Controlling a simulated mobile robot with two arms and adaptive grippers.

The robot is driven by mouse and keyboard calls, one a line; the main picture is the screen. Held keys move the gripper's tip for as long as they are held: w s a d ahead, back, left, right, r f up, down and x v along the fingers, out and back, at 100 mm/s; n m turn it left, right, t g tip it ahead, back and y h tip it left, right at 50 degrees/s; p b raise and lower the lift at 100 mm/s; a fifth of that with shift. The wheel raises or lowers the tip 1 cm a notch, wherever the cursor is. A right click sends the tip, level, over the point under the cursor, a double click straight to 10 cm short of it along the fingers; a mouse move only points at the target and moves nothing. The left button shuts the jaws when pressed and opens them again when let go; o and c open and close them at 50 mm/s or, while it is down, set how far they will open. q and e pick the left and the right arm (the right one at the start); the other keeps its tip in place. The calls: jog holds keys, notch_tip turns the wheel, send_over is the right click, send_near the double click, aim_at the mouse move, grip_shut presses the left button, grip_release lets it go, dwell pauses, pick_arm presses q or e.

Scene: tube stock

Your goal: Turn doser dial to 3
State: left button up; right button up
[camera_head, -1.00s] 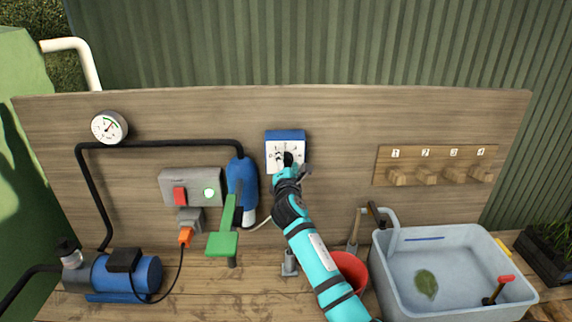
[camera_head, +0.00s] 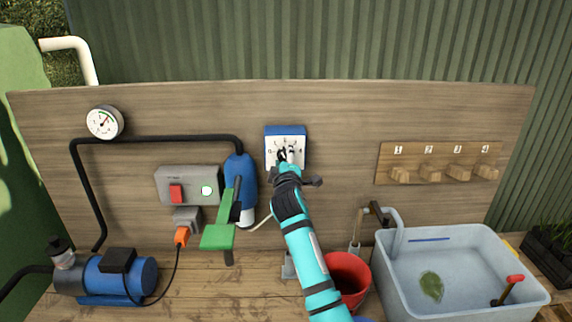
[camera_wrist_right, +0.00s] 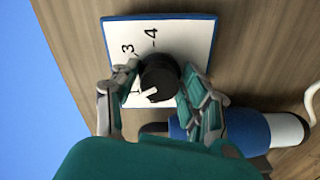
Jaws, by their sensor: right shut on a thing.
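The doser (camera_head: 285,130) is a blue-framed box with a white face, mounted mid-board. My right gripper (camera_head: 287,160) is at its dial, covering the lower part of the face. In the right wrist view, the black dial knob (camera_wrist_right: 158,75) with a white pointer mark sits between the two fingers of the right gripper (camera_wrist_right: 160,92), which is shut on it. Numerals 3 and 4 show on the white face (camera_wrist_right: 185,38) beyond the knob. The pointer mark is on the lower-left side of the knob, away from the 3; the number it faces is unclear. My left gripper is out of view.
A blue cylinder (camera_head: 240,172) and a green lever (camera_head: 218,237) are left of my arm. A red bucket (camera_head: 352,272) and a grey water basin (camera_head: 388,290) stand to the right. Numbered wooden pegs (camera_head: 428,173) are on the board. A pump (camera_head: 130,275) stands far left.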

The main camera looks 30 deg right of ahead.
jog(key=m+b, duration=0.2)
jog(key=m, duration=0.4)
jog(key=shift+f+m+b, duration=0.15)
jog(key=shift+m+b, duration=0.15)
jog(key=shift+b, duration=0.1)
jog(key=m+b, duration=0.1)
jog(key=m, duration=0.2)
jog(key=shift+a+m+b, duration=0.1)
jog(key=shift+m+b, duration=0.35)
jog(key=shift+m, duration=1.35)
jog(key=o, duration=0.9)
jog(key=shift+w, duration=0.1)
jog(key=shift+o, duration=0.2)
jog(key=shift+r, duration=0.2)
notch_tip(320, 180, up, 10)
jog(key=shift+f, duration=0.1)
jog(key=shift+f, duration=0.1)
